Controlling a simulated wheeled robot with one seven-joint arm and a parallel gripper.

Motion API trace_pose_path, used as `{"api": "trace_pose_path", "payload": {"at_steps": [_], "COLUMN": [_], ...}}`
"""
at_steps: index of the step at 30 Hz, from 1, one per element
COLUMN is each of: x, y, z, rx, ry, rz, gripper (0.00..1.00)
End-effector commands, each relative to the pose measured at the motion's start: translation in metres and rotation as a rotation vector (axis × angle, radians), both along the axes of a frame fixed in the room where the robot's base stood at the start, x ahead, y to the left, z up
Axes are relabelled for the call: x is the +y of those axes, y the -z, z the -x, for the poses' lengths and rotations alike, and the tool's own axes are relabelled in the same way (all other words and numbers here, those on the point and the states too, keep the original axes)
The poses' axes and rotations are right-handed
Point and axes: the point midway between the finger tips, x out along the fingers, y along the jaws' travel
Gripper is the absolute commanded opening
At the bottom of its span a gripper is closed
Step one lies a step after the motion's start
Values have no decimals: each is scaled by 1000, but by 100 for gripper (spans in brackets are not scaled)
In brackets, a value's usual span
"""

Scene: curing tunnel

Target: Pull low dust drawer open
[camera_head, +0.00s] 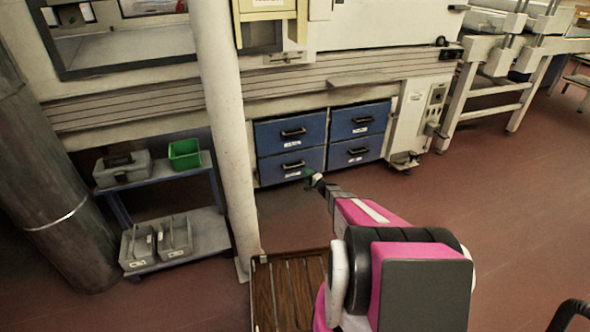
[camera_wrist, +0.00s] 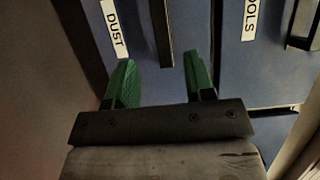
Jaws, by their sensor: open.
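The low dust drawer (camera_head: 270,169) is the blue lower-left drawer of four-drawer-front cabinet and looks shut. Its dark bar handle (camera_head: 293,164) has a white label below it. In the wrist view the label reads DUST (camera_wrist: 112,25), and the handle (camera_wrist: 161,32) runs down from the top edge. My gripper (camera_head: 314,179) is near this drawer's lower right in the head view. In the wrist view my gripper (camera_wrist: 160,80) has its green fingers apart and empty, on either side of the handle's line. I cannot tell the depth gap to the handle.
Above is a drawer with a TOOLS label (camera_wrist: 250,18); two more blue drawers (camera_head: 358,136) stand to the right. A white pillar (camera_head: 223,120) and a blue cart (camera_head: 190,215) stand left. A slatted wooden pallet (camera_head: 285,295) lies in front.

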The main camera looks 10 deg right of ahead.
Motion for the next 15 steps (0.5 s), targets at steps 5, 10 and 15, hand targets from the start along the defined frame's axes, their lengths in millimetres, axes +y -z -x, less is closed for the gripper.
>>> {"api": "trace_pose_path", "payload": {"at_steps": [5,10,15], "x": [4,15,32], "y": [1,1,2], "z": [-8,-25,-49], "rx": [-1,0,0], "ry": [3,2,1], "rz": [-3,-1,-2], "gripper": [49,49,49]}}
